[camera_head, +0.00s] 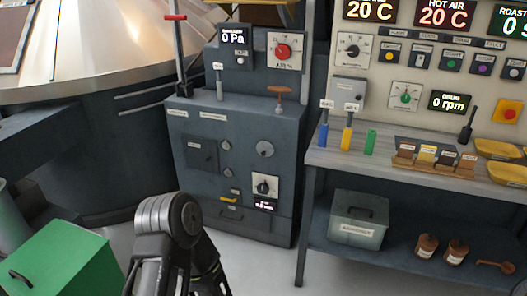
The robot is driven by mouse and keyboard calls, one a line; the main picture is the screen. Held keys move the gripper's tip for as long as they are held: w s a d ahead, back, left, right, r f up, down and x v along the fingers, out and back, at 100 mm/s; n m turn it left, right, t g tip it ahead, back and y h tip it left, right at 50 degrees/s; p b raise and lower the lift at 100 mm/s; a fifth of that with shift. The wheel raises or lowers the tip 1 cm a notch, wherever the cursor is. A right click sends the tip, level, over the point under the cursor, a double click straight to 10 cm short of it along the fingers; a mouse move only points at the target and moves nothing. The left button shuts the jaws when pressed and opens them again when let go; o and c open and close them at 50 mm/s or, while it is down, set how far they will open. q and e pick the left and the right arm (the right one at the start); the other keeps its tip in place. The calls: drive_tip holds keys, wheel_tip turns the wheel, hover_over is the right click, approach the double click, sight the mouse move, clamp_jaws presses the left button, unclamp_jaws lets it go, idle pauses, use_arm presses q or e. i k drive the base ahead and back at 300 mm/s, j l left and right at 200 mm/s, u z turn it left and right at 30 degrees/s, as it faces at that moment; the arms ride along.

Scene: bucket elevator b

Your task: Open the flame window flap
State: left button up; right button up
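The grey burner cabinet (235,185) stands in the middle of the head view. Its front carries a dark square flap or door (200,154), which looks shut, and a round grey disc (265,149) to the right of it. The labels are too small to read, so I cannot tell which one is the flame window flap. Part of my own arm (170,222) rises at the bottom, in front of the cabinet's lower left. No gripper fingertips show, and nothing visibly touches the cabinet.
A green box (65,262) is at the lower left. A large metal vessel (95,130) stands behind it. Floor before the cabinet is clear.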

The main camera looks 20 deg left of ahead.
sight(265, 149)
drive_tip(key=i+j+z, duration=0.3)
drive_tip(key=i+j, duration=0.25)
drive_tip(key=i+j+z, duration=0.35)
drive_tip(key=i+j, duration=0.3)
